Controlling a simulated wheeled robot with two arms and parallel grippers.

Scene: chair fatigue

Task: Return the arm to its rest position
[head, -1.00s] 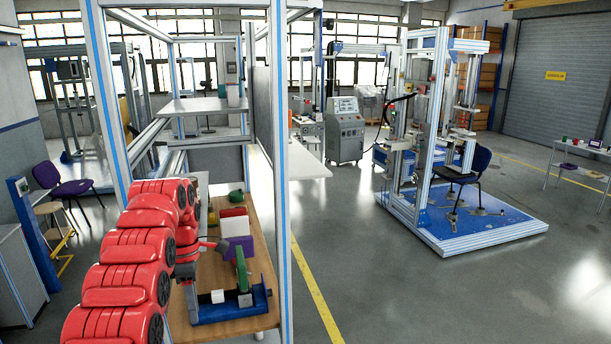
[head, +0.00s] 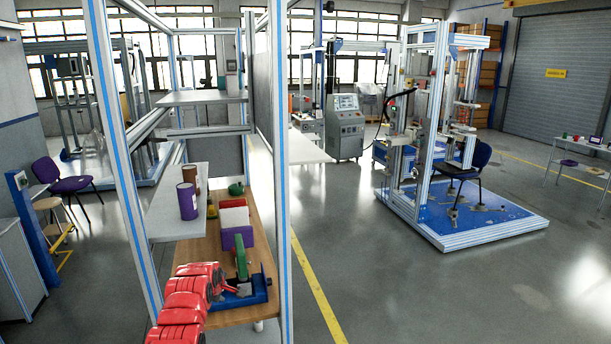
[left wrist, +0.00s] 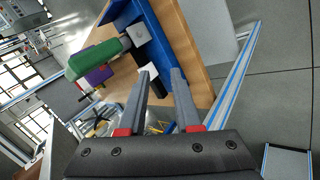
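My left arm (head: 188,308) is red and comes in low at the bottom of the head view, at the front of the wooden bench (head: 212,251). My left gripper (head: 230,287) is dark and small there, close to a blue fixture (head: 259,291). In the left wrist view its two grey fingers (left wrist: 162,72) are apart with nothing held between them. That view also shows the blue fixture (left wrist: 162,45) and a green block (left wrist: 93,59) beyond the fingertips. I cannot tell how far the fingers are from the fixture. My right gripper is not in view.
An aluminium frame with blue-striped posts (head: 277,150) surrounds the bench. A light shelf (head: 170,220) on the left holds a purple can (head: 187,201) and a brown can (head: 190,174). A white-and-purple stack (head: 236,226) stands behind the fixture.

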